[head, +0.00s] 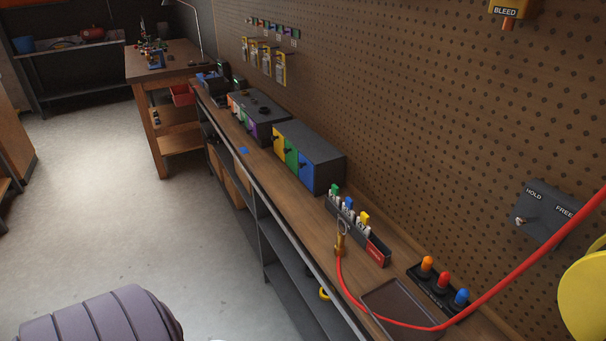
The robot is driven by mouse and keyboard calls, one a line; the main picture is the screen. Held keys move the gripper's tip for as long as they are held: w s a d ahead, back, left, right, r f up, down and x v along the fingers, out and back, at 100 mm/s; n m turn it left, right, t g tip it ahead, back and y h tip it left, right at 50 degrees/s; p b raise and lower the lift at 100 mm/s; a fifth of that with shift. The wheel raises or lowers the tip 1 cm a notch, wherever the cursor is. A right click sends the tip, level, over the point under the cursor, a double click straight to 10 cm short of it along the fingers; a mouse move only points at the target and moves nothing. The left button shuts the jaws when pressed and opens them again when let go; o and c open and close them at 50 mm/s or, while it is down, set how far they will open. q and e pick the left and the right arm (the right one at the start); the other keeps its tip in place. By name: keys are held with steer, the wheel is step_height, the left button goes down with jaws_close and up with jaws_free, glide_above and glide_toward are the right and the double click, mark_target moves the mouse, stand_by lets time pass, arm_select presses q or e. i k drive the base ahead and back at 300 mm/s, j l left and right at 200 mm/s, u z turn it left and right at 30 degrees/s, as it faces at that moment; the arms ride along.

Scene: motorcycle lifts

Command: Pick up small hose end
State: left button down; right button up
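A red hose (470,311) comes in from the right edge, sags over the workbench and rises to a small brass hose end (340,244). The hose end is upright near the bench's front edge, with a metal ring or hook shape (343,227) at its top. It appears in front of a dark rack (378,251); I cannot tell whether it touches the rack or hangs. Neither of my grippers shows in the head view.
The long workbench (300,200) runs along a pegboard wall. A brown tray (400,306) and a holder with orange, red and blue knobs (443,279) are near the hose. Coloured drawers (291,154) stand farther back. A ribbed purple-grey object (100,318) is at lower left.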

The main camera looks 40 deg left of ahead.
mark_target(340, 247)
steer(key=u, duration=1.1)
steer(key=i+j+z, duration=0.15)
steer(key=j+z, duration=0.15)
steer(key=z, duration=0.15)
steer(key=i+j+z, duration=0.1)
steer(key=j+z, duration=0.2)
steer(key=z, duration=0.15)
